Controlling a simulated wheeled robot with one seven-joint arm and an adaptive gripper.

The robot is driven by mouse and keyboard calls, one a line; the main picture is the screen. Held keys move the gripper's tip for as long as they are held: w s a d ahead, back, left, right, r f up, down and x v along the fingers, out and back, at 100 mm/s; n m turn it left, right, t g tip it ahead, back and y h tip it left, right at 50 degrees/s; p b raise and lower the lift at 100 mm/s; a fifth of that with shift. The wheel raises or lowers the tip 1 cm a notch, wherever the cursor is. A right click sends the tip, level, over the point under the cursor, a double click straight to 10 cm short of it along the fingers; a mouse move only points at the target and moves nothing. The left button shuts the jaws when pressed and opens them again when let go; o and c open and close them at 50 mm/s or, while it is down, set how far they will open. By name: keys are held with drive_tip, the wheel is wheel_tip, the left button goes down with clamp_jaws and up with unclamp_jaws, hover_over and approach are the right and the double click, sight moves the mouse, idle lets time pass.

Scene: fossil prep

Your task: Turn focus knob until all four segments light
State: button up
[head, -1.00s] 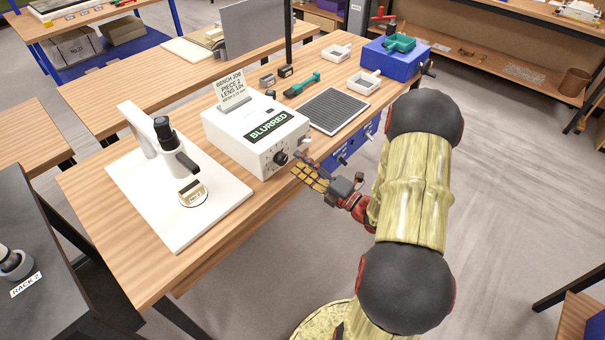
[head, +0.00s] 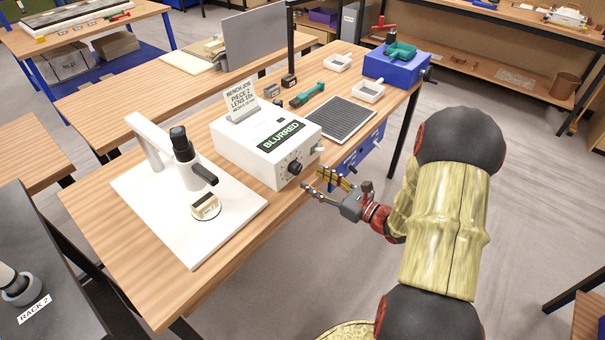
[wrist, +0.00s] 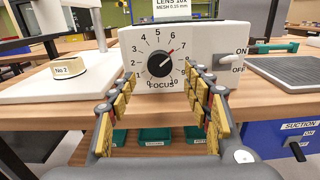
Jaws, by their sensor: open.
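The black focus knob (wrist: 159,63) sits on the front of the white control box (head: 240,150), ringed by a number dial. The knob also shows in the head view (head: 294,168). The box's display (head: 281,135) reads BLURRED; I cannot make out separate segments. My gripper (wrist: 158,84) is open and empty, its yellow-padded fingers spread to the left and right below and in front of the knob, apart from it. In the head view my gripper (head: 326,181) is just off the bench's front edge.
An ON/OFF switch (wrist: 233,63) is right of the knob. A microscope (head: 190,165) on a white base, with a No 2 block (head: 206,207), stands left. A mesh tray (head: 339,119) and blue suction unit (head: 362,147) are right. Floor before the bench is open.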

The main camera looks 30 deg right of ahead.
sight(299, 170)
drive_tip(key=shift+b+x, duration=0.7)
drive_tip(key=shift+x, duration=2.05)
drive_tip(key=shift+c, duration=1.3)
drive_tip(key=c, duration=0.9)
